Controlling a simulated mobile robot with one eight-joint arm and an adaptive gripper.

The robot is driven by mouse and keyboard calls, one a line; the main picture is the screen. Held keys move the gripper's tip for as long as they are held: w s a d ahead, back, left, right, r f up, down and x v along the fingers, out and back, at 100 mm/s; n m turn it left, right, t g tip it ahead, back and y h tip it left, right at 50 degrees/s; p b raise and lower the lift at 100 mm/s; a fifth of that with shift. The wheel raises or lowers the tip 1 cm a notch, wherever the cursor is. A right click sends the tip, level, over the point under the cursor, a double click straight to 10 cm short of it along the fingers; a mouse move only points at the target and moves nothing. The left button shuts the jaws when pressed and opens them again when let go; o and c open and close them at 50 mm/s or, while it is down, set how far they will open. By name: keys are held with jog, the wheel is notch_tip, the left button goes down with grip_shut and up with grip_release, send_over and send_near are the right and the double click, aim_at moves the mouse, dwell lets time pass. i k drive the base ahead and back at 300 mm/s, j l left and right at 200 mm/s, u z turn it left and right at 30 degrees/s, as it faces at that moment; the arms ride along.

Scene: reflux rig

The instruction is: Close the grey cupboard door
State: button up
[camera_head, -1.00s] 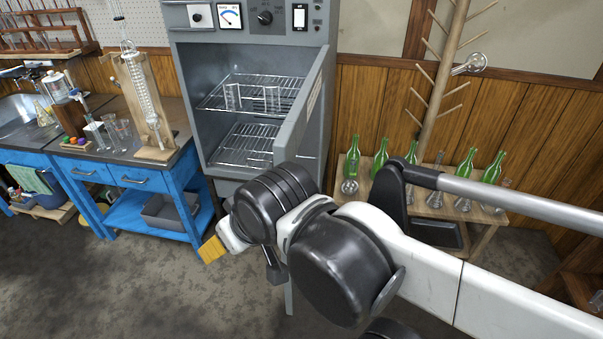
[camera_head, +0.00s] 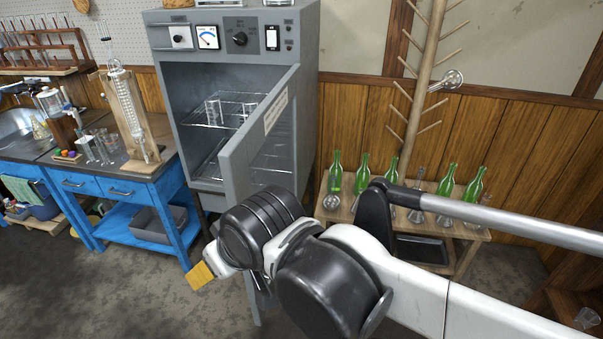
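The grey cupboard (camera_head: 170,75) stands at the back, left of centre. Its grey door (camera_head: 240,150) hangs from the right side and stands partly open, swung out towards me. A pale label shows on the door's outer face. The left side of the opening is uncovered. My gripper (camera_head: 215,265) is at the end of my arm, low and in front of the door's lower part. A yellow-orange piece shows at its end, but my wrist hides most of it, and its fingers cannot be made out. Whether it touches the door cannot be told.
Wire shelves (camera_head: 235,108) with glass beakers (camera_head: 213,110) are inside the cupboard. A blue bench (camera_head: 110,205) with glassware stands to the left. A low wooden table (camera_head: 465,232) with green bottles and a peg rack is on the right. Floor is open at front left.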

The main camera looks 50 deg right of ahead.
aim_at(273, 132)
jog(key=i+l+z, duration=0.1)
jog(key=z, duration=0.35)
jog(key=i+l+z, duration=0.1)
jog(key=z, duration=0.35)
jog(key=i+l, duration=0.1)
jog(key=i, duration=0.15)
jog(key=k+j+z, duration=0.45)
jog(key=k+j, duration=0.35)
